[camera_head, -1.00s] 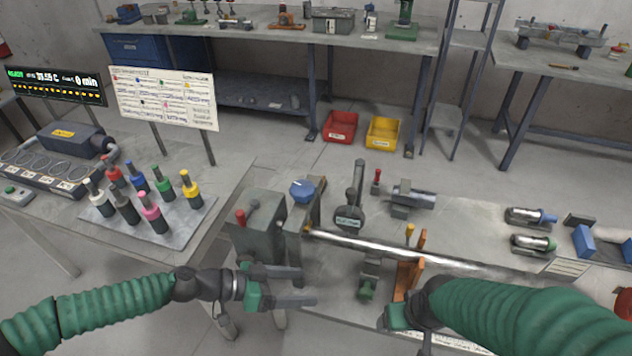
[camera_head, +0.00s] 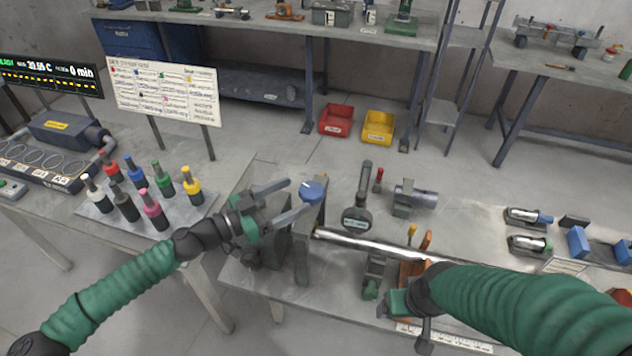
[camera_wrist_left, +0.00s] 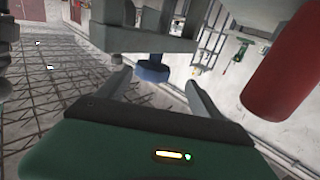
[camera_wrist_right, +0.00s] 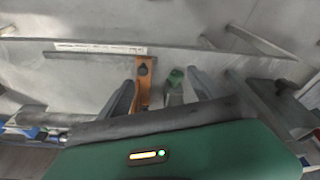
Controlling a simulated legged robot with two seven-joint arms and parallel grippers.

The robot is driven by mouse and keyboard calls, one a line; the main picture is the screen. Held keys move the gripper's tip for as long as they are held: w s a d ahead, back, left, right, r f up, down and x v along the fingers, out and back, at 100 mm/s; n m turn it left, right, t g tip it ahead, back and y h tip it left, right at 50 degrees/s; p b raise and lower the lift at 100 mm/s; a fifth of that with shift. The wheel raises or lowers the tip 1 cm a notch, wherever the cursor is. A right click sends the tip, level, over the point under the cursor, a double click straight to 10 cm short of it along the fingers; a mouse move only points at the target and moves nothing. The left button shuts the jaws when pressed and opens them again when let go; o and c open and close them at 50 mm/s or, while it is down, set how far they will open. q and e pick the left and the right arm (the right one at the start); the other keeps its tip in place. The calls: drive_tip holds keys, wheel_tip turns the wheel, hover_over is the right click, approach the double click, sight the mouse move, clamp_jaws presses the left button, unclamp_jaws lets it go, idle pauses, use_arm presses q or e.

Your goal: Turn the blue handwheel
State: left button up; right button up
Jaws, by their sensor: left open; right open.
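The blue handwheel (camera_head: 312,190) sits on top of an upright grey plate at the left end of the bench rig. It also shows in the left wrist view (camera_wrist_left: 152,72), between and just beyond the fingertips. My left gripper (camera_head: 304,195) is open, its fingers reaching right, with the tips close to the handwheel. I cannot tell whether they touch it.
A shiny rod (camera_head: 375,245) runs right from the upright plate. A dial gauge (camera_head: 356,220) stands behind it. A large red knob (camera_wrist_left: 285,80) is close to the left wrist camera. Several coloured-top bottles stand on a plate (camera_head: 122,222) at left.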

sight(322, 186)
use_arm(q)
drive_tip(key=x, duration=0.4)
drive_tip(key=shift+d+p, duration=0.35)
drive_tip(key=shift+d, duration=0.05)
drive_tip(key=d, duration=0.2)
drive_tip(key=w+d, duration=0.1)
drive_tip(key=d, duration=0.1)
drive_tip(key=shift+w+d, duration=0.1)
drive_tip(key=shift+d, duration=0.25)
drive_tip(key=shift+a, duration=0.95)
drive_tip(key=c, duration=0.4)
drive_tip(key=shift+a, duration=0.2)
drive_tip(key=shift+c, duration=2.1)
drive_tip(key=shift+d+r, duration=0.15)
drive_tip(key=shift+d, duration=0.45)
drive_tip(key=c, duration=0.5)
drive_tip(key=shift+d, duration=0.1)
drive_tip(key=shift+c, duration=0.4)
use_arm(e)
drive_tip(key=shift+d+r, duration=0.6)
drive_tip(key=shift+d, duration=0.1)
